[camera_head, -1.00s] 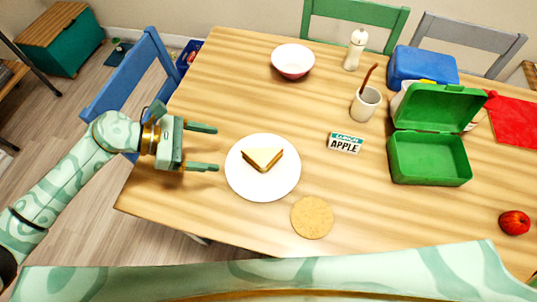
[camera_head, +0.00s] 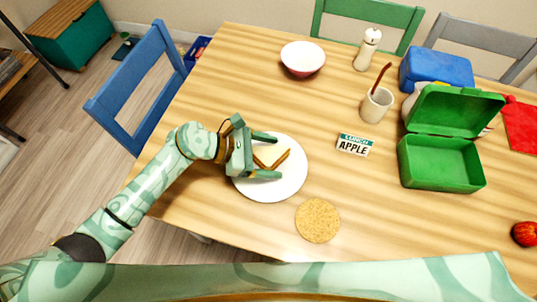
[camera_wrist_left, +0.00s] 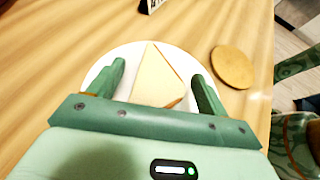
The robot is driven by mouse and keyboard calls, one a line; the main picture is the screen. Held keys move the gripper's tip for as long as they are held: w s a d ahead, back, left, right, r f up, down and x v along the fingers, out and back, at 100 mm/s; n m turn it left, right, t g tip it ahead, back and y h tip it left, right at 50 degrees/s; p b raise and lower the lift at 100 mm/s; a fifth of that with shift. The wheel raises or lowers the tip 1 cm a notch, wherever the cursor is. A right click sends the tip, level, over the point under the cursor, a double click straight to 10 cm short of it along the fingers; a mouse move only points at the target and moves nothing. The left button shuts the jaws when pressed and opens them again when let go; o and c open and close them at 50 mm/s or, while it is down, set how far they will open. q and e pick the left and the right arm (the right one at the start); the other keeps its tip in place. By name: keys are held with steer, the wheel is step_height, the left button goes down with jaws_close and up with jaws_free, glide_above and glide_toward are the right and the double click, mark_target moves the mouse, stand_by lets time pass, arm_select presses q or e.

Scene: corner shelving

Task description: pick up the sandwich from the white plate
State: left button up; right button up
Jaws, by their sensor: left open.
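The sandwich (camera_head: 273,156) is a triangle of pale bread with a brown crust. It lies on the round white plate (camera_head: 290,182) near the table's left side. My left gripper (camera_head: 272,156) is open over the plate, with one finger on each side of the sandwich. In the left wrist view, the sandwich (camera_wrist_left: 157,80) sits between the two spread fingers (camera_wrist_left: 160,82), with gaps on both sides. The plate (camera_wrist_left: 130,50) shows around it. The gripper's body hides part of the sandwich and plate. My right gripper is not in view.
A round cork-coloured disc (camera_head: 318,220) lies just in front of the plate. An "APPLE" card (camera_head: 354,145), a cup (camera_head: 376,105), a green lunchbox (camera_head: 440,163) and a bowl (camera_head: 303,59) stand farther off. Bare table lies between plate and card.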

arm_select(q)
steer(key=c, duration=0.7)
